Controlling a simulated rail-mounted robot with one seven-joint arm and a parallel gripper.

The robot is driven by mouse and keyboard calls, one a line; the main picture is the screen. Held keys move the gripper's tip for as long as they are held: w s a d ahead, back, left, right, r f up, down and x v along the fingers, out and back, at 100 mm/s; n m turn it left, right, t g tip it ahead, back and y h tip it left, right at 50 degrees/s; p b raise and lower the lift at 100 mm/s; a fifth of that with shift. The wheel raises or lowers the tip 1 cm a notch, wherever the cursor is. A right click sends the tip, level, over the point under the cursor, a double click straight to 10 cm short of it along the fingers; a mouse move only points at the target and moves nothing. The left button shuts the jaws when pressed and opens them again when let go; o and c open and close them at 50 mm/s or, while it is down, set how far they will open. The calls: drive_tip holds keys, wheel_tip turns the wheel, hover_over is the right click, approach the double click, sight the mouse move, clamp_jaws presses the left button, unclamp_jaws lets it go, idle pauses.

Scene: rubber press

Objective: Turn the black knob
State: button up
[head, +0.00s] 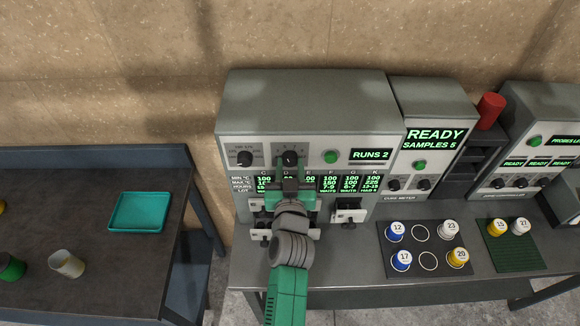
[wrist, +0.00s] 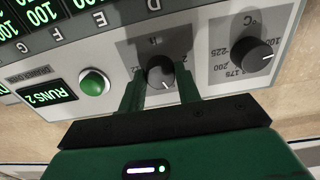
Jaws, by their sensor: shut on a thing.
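The black knob (head: 290,157) is on the grey front panel of the large press machine, left of a green button. It also shows in the wrist view (wrist: 161,76), with a white pointer mark on its face. My gripper (head: 290,168) reaches up to it, and its two green fingers sit on either side of the knob in the wrist view (wrist: 160,88), shut on it. A second black knob (head: 244,158) with a temperature scale is to the left on the same panel. The display (head: 370,154) reads RUNS 2.
The green button (head: 331,157) is close on the right of the knob. Numbered cups stand on a black mat (head: 422,261) at right. A teal tray (head: 137,212) lies on the separate left table.

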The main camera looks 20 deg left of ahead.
drive_tip(key=shift+m, duration=0.3)
drive_tip(key=m, duration=0.3)
drive_tip(key=shift+m, duration=0.3)
drive_tip(key=m, duration=0.3)
drive_tip(key=shift+m, duration=0.4)
drive_tip(key=m, duration=0.3)
drive_tip(key=shift+a+r+m+p, duration=0.1)
drive_tip(key=shift+r+m+p, duration=0.05)
drive_tip(key=shift+m+p, duration=0.65)
drive_tip(key=shift+m, duration=1.5)
drive_tip(key=o, duration=1)
